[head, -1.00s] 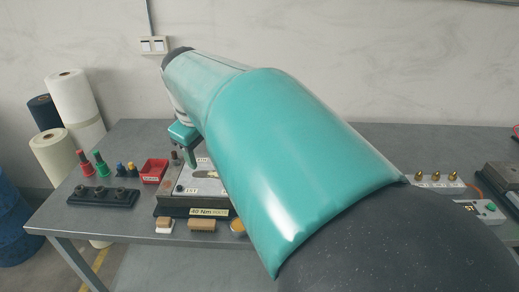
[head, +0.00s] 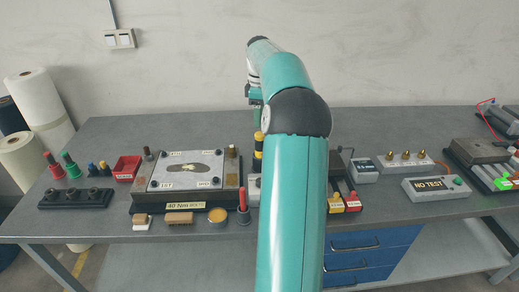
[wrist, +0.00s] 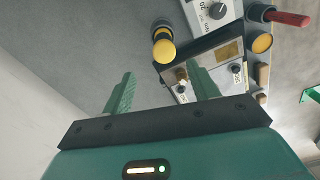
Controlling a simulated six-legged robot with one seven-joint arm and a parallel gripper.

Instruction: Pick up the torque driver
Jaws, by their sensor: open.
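A black and yellow upright handle (head: 258,152), which looks like the torque driver, stands behind a grey box with a dial, partly hidden by my arm. In the wrist view this handle (wrist: 164,42) shows its round yellow top, beyond and between my fingertips. My gripper (wrist: 158,80) is open, with two green fingers apart and nothing between them. In the head view my gripper (head: 255,98) is above and behind the handle, mostly hidden by my arm.
Left of the handle are the 40 Nm fixture (head: 141,205) and a red-handled tool (head: 243,196) in a cup. The dial box (wrist: 212,16) stands close by. Right are a NO TEST box (head: 434,188) and knobbed unit. The bench's back strip is clear.

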